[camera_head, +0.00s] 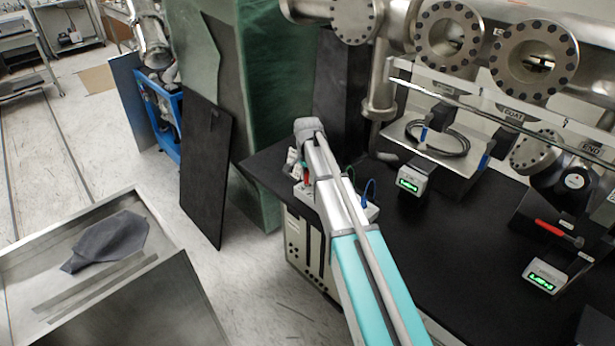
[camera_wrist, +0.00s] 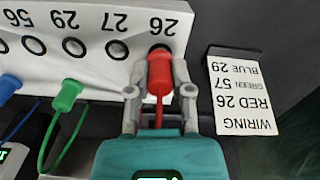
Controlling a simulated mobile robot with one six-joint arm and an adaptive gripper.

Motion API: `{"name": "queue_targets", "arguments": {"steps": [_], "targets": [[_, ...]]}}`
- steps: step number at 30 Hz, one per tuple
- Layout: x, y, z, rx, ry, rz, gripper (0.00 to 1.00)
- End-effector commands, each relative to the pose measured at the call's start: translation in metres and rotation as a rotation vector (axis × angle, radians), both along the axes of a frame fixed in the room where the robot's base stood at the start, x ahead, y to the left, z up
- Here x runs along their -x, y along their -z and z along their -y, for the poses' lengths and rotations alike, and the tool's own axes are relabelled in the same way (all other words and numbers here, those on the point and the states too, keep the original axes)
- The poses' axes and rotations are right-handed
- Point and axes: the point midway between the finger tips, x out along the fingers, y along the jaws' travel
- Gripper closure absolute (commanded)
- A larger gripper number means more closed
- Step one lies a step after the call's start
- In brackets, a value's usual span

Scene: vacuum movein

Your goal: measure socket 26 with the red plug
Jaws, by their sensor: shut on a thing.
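In the wrist view my gripper (camera_wrist: 160,88) is shut on the red plug (camera_wrist: 160,72), one finger on each side. A red cable runs from the plug back toward my palm. The plug's front end is at socket 26 (camera_wrist: 159,48), whose dark rim shows just beyond it. How deep the plug sits cannot be told. The white socket panel (camera_wrist: 140,22) has its numbers upside down in this view. In the head view my arm largely covers the panel and the gripper.
A green plug (camera_wrist: 68,95) and a blue plug (camera_wrist: 8,87) with cables are left of my gripper. A wiring card (camera_wrist: 240,95) reading red 26, green 57, blue 29 is at right. A lit meter (camera_head: 409,184) and a red-handled tool (camera_head: 554,229) are on the black table (camera_head: 440,250).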

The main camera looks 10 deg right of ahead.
Motion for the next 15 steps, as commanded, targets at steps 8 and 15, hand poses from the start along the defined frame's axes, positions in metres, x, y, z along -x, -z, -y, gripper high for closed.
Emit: {"name": "queue_targets", "arguments": {"steps": [8, 15], "targets": [[0.0, 0.0035, 0.0, 0.0, 0.0, 0.0, 1.0], [0.0, 0.006, 0.0, 0.0, 0.0, 0.0, 1.0]]}}
